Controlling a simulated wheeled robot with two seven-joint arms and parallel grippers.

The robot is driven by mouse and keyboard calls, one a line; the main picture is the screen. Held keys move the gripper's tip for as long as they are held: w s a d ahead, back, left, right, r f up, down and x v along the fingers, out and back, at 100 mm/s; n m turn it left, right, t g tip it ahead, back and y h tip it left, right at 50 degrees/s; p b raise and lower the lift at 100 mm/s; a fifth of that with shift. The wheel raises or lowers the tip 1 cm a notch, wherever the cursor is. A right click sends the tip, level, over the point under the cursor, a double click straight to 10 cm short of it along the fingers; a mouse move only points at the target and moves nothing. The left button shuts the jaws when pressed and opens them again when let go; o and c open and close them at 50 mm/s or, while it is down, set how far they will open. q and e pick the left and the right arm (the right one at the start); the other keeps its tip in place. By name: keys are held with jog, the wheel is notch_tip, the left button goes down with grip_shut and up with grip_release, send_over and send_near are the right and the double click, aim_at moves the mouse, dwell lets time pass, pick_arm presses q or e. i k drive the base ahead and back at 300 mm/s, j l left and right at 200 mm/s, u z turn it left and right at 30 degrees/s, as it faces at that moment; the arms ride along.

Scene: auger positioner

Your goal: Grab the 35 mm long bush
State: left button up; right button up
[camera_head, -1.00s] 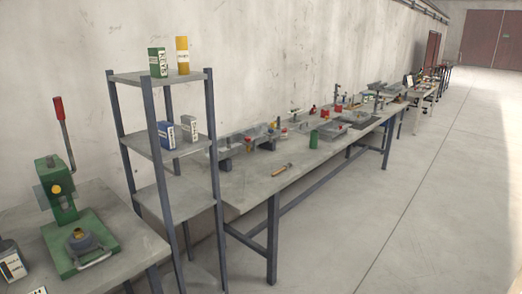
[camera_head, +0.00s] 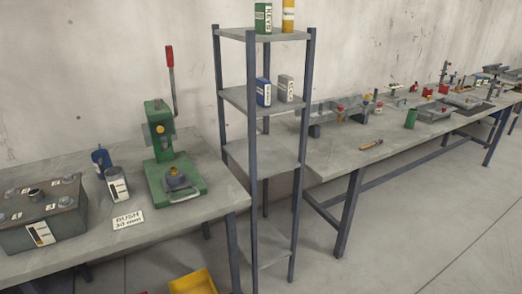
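No part labelled as a 35 mm bush can be made out. On the left bench a white card (camera_head: 128,219) reads "BUSH 30 mm". Beside it stands a grey cylindrical container (camera_head: 117,187) with a white scale-like label. A dark grey box (camera_head: 55,228) with several small number tags and a short round collar (camera_head: 35,194) on top sits at the far left. A green press (camera_head: 162,150) with a red-tipped lever holds a small brass-coloured piece (camera_head: 174,171) on a round grey base. Neither of my grippers shows.
A grey shelf rack (camera_head: 262,95) with boxes and a yellow can stands right of the left bench (camera_head: 222,190). A long bench (camera_head: 335,158) with fixtures runs right. A yellow bin (camera_head: 194,282) is low by the left bench. Floor at right is clear.

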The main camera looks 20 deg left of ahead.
aim_at(174, 171)
jog(key=j+u, duration=0.1)
jog(key=u, duration=0.25)
jog(key=j+u, duration=0.15)
jog(key=u, duration=0.25)
jog(key=j+u, duration=0.15)
jog(key=u, duration=0.2)
jog(key=i+l, duration=0.15)
jog(key=l, duration=0.2)
jog(key=i+l, duration=0.2)
jog(key=l, duration=0.2)
jog(key=i+l, duration=0.15)
jog(key=l, duration=0.2)
jog(key=i+l, duration=0.15)
jog(key=l, duration=0.25)
jog(key=i+l, duration=0.2)
jog(key=l, duration=0.15)
jog(key=u, duration=0.05)
